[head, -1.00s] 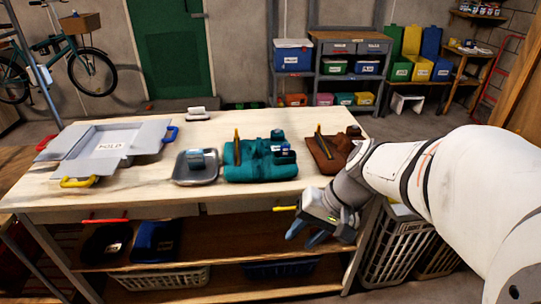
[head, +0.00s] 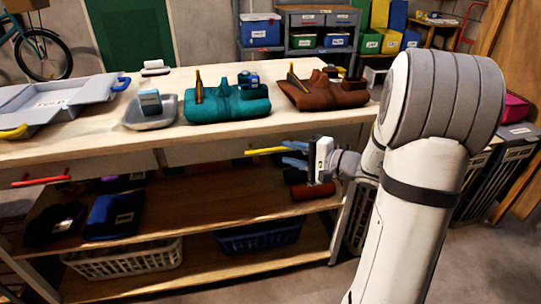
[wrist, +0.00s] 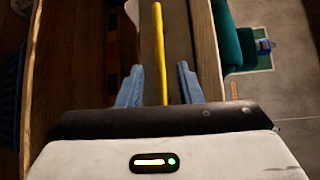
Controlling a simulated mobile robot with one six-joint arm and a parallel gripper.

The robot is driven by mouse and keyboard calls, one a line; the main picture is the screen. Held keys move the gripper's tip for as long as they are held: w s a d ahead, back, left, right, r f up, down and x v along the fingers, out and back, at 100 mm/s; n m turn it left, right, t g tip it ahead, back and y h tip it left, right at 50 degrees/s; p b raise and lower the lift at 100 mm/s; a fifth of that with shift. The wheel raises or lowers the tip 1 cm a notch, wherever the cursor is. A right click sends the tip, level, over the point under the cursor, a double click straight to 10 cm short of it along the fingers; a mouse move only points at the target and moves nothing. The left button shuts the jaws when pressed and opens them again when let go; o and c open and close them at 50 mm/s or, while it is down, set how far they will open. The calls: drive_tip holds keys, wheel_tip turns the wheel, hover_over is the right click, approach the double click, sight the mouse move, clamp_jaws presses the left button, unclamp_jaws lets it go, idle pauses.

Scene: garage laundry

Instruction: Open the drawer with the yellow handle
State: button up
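The yellow handle (head: 265,150) is a bar on the right drawer (head: 205,151) under the workbench top. That drawer's pale front looks flush with the bench, so it appears closed. My gripper (head: 290,154) is at the right end of the handle, with its blue fingers pointing toward the drawer. In the wrist view, the fingers of my gripper (wrist: 159,75) are open, one on each side of the yellow handle (wrist: 159,45), with visible gaps. The palm hides the handle's near end.
A left drawer has a red handle (head: 40,181). The workbench top (head: 95,140) carries a teal caddy (head: 228,108), a brown caddy (head: 325,92), a grey tray (head: 150,117) and a grey folding board (head: 60,100). Baskets and dark cloths are on the shelves below.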

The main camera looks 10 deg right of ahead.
sight(274, 150)
drive_tip(key=shift+b+x, duration=0.35)
drive_tip(key=shift+x, duration=2.45)
drive_tip(key=shift+c, duration=0.5)
clamp_jaws()
drive_tip(key=shift+s, duration=0.1)
